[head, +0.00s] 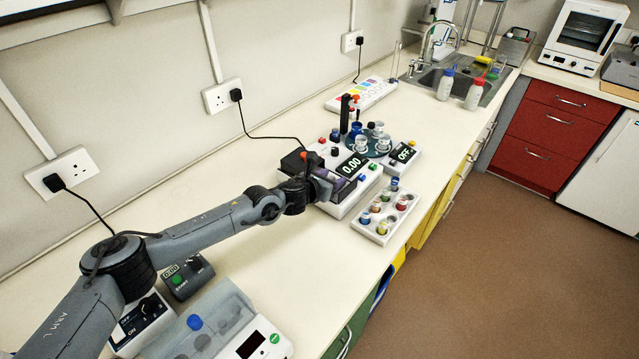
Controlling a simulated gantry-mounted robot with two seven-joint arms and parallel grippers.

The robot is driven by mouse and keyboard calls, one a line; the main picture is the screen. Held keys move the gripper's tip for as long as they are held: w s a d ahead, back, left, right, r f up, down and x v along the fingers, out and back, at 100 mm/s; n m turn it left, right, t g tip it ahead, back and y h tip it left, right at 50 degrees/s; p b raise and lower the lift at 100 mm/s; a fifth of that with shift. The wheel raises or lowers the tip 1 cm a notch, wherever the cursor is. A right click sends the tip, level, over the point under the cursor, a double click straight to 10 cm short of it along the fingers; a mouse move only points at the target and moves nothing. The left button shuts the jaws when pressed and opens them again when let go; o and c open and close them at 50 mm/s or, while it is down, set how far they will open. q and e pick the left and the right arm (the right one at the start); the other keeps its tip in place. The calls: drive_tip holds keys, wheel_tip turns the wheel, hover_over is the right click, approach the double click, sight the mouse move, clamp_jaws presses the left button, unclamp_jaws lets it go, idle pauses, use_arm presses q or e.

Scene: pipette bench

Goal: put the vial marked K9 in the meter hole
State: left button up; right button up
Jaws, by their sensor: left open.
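The white vial rack (407,223) stands near the bench's front edge and holds several small vials with coloured caps. The vial labels are too small to read, so I cannot tell which is K9. A white instrument with a 0.00 display (352,165) stands behind and left of the rack; it may be the meter. Its hole is not clearly seen, and my arm covers its left part. My left gripper (328,184) is open at the instrument's left front, apart from the rack. I see no vial between its fingers. My right gripper is out of view.
A unit with an OFF display (403,153) and a round dark carousel (381,147) stand behind the rack. A clear-lidded device (196,325) and a grey box (188,277) stand front left. The bench between them and the rack is clear.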

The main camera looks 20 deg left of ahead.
use_arm(q)
drive_tip(key=shift+s+a+r, duration=0.1)
drive_tip(key=shift+s+r, duration=0.15)
drive_tip(key=p+v, duration=0.1)
drive_tip(key=v, duration=1)
drive_tip(key=shift+s, duration=0.2)
drive_tip(key=shift+a+r, duration=0.1)
drive_tip(key=shift+r, duration=0.05)
